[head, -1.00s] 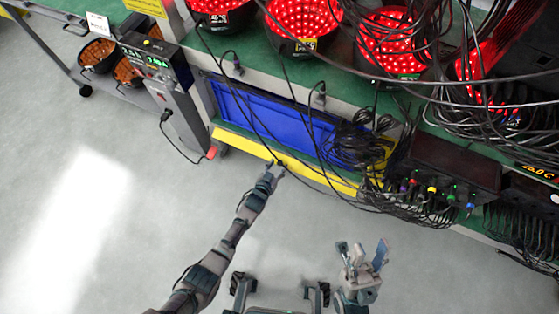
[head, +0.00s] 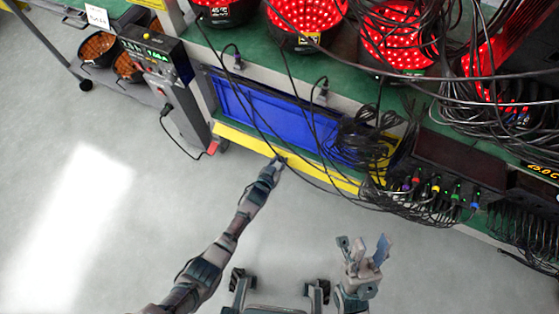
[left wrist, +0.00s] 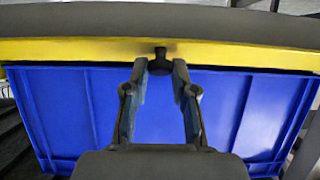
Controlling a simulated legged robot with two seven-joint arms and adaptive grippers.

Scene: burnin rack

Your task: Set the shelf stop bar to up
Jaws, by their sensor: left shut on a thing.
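The shelf stop bar (head: 235,138) is a long yellow bar along the front of the low shelf, in front of a blue bin (head: 265,112). In the left wrist view the bar (left wrist: 80,50) runs across the top of the picture, with the blue bin (left wrist: 230,110) below it. A black knob (left wrist: 160,62) sticks out from the bar's middle. My right gripper (head: 364,248) is open and empty, away from the shelf.
Black cables hang across the bar and bunch at its right end (head: 365,140). A grey power unit (head: 180,100) stands left of the shelf. Red-lit lamps (head: 300,20) sit on the green top. The floor (head: 130,200) in front is clear.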

